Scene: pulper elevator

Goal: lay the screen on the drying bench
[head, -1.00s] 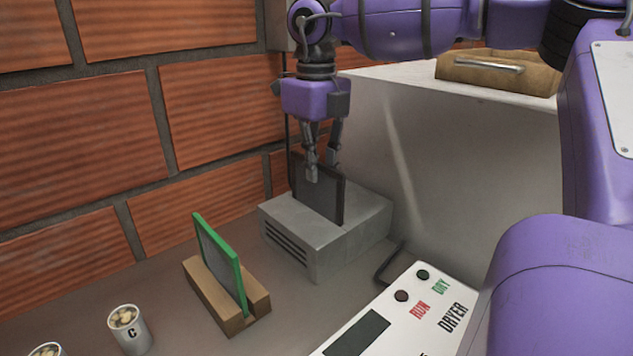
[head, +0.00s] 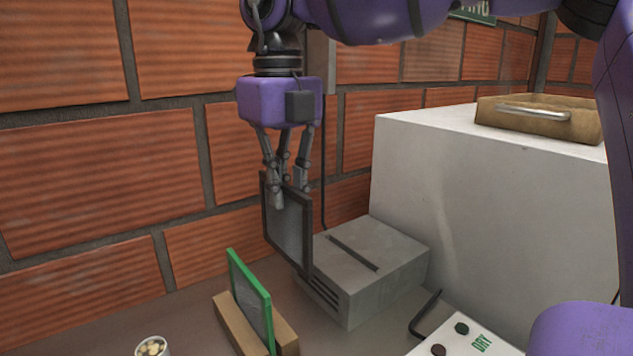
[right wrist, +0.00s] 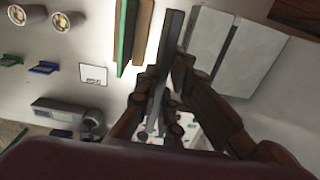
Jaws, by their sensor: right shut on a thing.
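A dark-framed screen with a grey mesh (head: 287,235) hangs upright in my right gripper (head: 287,188), whose fingers are shut on its top edge. It is clear of the slot of the grey vented box (head: 385,255) and shows just left of it. In the right wrist view the screen (right wrist: 168,50) appears edge-on between the fingers (right wrist: 160,105). A second screen with a green frame (head: 250,295) stands upright in a wooden slotted block (head: 230,325). I cannot tell which surface is the drying bench. My left gripper is not in view.
A large white cabinet (head: 480,205) with a handled wooden piece (head: 540,117) on top stands at the right. A brick wall (head: 90,175) closes the back and left. A cup (head: 152,347) and a white control panel (head: 470,340) are in front.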

